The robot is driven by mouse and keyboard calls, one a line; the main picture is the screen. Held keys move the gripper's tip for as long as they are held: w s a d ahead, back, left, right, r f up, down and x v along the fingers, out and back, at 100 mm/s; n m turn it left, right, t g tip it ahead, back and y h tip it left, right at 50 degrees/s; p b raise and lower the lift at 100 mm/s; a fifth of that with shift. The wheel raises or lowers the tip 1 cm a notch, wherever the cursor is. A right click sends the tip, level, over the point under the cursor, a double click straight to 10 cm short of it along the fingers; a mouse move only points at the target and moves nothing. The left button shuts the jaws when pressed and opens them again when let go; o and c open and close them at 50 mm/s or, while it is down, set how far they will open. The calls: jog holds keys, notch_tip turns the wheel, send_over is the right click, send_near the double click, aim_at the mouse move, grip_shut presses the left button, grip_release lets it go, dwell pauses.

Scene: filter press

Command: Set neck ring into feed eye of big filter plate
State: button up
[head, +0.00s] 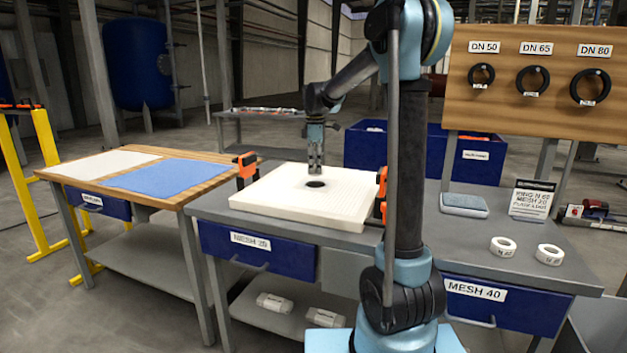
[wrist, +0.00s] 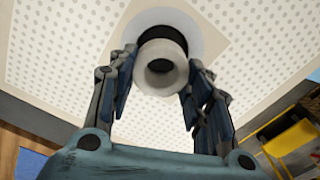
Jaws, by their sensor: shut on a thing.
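The big white filter plate (head: 265,195) lies flat on the grey bench, and its dark feed eye (head: 316,184) is near the middle. In the wrist view its dotted face fills the background, with the dark feed eye (wrist: 163,33) at the top centre. My gripper (head: 315,172) points down just above the eye. It is shut on a pale neck ring (wrist: 160,68), which sits between the two fingers and overlaps the eye in the wrist view. I cannot tell whether the ring touches the plate. The ring is too small to make out in the head view.
Black and orange clamps (head: 246,168) stand at the plate's edges. A board (head: 540,95) holds black rings.

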aim_at(314, 186)
jog(key=shift+f, duration=2.3)
jog(key=o, duration=1.1)
jog(key=shift+f, duration=0.1)
jog(key=shift+c, duration=0.2)
notch_tip(314, 186, up, 12)
